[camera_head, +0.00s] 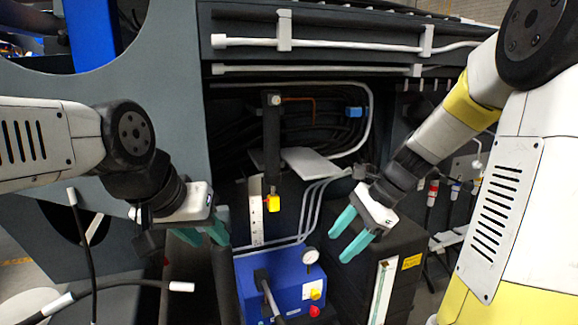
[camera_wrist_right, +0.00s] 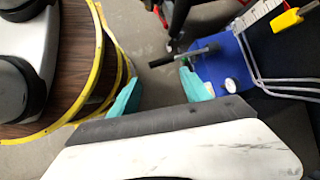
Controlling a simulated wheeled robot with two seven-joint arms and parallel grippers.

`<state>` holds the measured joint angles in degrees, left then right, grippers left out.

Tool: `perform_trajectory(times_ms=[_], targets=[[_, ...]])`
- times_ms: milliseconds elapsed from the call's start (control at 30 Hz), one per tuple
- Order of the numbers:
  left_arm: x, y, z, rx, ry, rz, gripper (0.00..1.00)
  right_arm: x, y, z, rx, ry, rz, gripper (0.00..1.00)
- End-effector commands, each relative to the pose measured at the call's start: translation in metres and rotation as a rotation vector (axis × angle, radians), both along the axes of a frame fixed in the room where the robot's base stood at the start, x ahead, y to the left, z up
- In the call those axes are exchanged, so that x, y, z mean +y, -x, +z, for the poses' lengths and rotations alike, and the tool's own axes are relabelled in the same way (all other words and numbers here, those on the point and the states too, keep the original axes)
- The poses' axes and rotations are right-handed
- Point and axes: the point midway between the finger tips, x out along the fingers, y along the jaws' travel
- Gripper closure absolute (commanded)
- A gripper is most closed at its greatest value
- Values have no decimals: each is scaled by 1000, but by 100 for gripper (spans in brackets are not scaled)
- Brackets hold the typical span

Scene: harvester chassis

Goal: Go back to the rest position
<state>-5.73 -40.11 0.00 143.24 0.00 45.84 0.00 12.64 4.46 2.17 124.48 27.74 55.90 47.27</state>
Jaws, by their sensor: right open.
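My left gripper (camera_head: 205,238) hangs at the left of the chassis bay in the head view, teal fingers pointing down. Its two fingers show apart with nothing seen between them. My right gripper (camera_head: 340,248) is on the right side of the bay, fingers pointing down and left. It is open and empty. In the right wrist view its teal fingers (camera_wrist_right: 158,82) stand wide apart with grey floor between them. Neither gripper visibly holds anything.
A blue box (camera_head: 270,285) with a gauge (camera_head: 311,256) and a black lever stands low between the grippers. A black box (camera_head: 390,265) lies beneath my right gripper. White pipes (camera_head: 330,45) cross the chassis above. A yellow tag (camera_head: 273,203) hangs mid-bay.

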Motion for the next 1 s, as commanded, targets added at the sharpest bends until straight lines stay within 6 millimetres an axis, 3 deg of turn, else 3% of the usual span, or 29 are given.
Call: perform_trajectory(times_ms=[33, 200, 500, 700, 1000], targets=[[0, 0, 0, 0, 0, 0, 64, 2, 13, 16, -96, 54, 97, 44], [0, 0, 0, 0, 0, 0, 64, -1, 53, 52, -399, 250, 450, 44], [0, 0, 0, 0, 0, 0, 64, -13, 108, 91, -807, 581, 974, 44], [0, 0, 0, 0, 0, 0, 64, -18, 120, 97, -902, 681, 1114, 44], [0, 0, 0, 0, 0, 0, 64, -18, 121, 98, -907, 688, 1124, 44]])
